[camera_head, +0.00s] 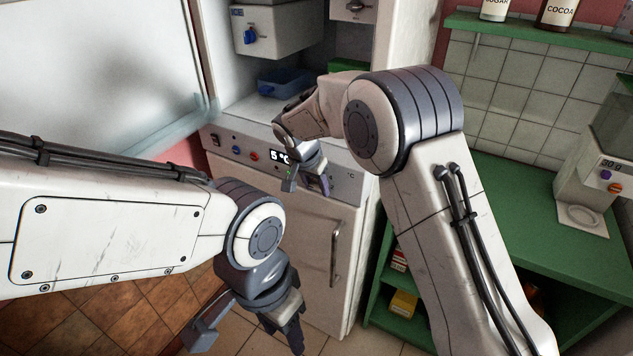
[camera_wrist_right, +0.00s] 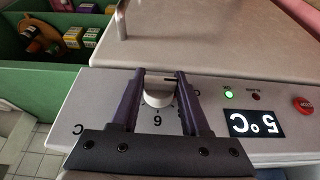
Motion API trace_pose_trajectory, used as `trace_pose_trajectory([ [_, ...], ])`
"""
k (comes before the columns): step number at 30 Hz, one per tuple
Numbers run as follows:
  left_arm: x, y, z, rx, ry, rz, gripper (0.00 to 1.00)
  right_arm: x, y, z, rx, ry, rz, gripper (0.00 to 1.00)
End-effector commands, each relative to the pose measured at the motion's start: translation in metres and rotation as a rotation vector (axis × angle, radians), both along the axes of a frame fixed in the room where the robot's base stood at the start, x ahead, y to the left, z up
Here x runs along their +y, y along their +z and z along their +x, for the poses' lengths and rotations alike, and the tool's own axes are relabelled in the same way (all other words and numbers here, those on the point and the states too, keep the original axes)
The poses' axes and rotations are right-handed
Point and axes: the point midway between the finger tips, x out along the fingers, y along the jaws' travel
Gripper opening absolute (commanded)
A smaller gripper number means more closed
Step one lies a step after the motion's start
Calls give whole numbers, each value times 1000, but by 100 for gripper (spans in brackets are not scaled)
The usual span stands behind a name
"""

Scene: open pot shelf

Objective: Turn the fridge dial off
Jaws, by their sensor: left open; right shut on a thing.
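The white fridge (camera_head: 285,232) has a control panel along its top front edge, with a lit display (camera_head: 280,157) reading 5 °C. My right gripper (camera_head: 306,186) is at this panel, pointing down. In the right wrist view the panel appears upside down, and my right gripper (camera_wrist_right: 160,76) has its two dark purple fingers on either side of the white dial (camera_wrist_right: 158,97), shut on it. A "6" shows beside the dial. In the head view the gripper hides the dial. My left gripper (camera_head: 248,335) is open and empty, low in front of the fridge.
A green indicator (camera_wrist_right: 228,94) is lit on the panel, near a red knob (camera_wrist_right: 302,104). The fridge door has a vertical handle (camera_head: 336,252). A green shelf unit (camera_head: 520,205) stands to the right. A white dispenser with a blue tap (camera_head: 272,32) is above.

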Motion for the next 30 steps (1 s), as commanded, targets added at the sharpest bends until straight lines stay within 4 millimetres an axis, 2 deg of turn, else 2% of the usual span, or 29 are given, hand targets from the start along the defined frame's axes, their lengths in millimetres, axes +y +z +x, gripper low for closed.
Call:
trace_pose_trajectory([
  [1,0,9,0,0,0,0,50,4,3,-2,20,3,-25,0],
  [9,0,24,0,0,0,0,50,4,2,-2,83,3,-131,0],
  [28,0,27,0,0,0,0,50,5,0,-4,106,2,-170,0],
  [29,0,27,0,0,0,0,50,5,0,-4,106,2,-170,53],
  [30,0,27,0,0,0,0,50,4,0,-3,106,2,-170,69],
])
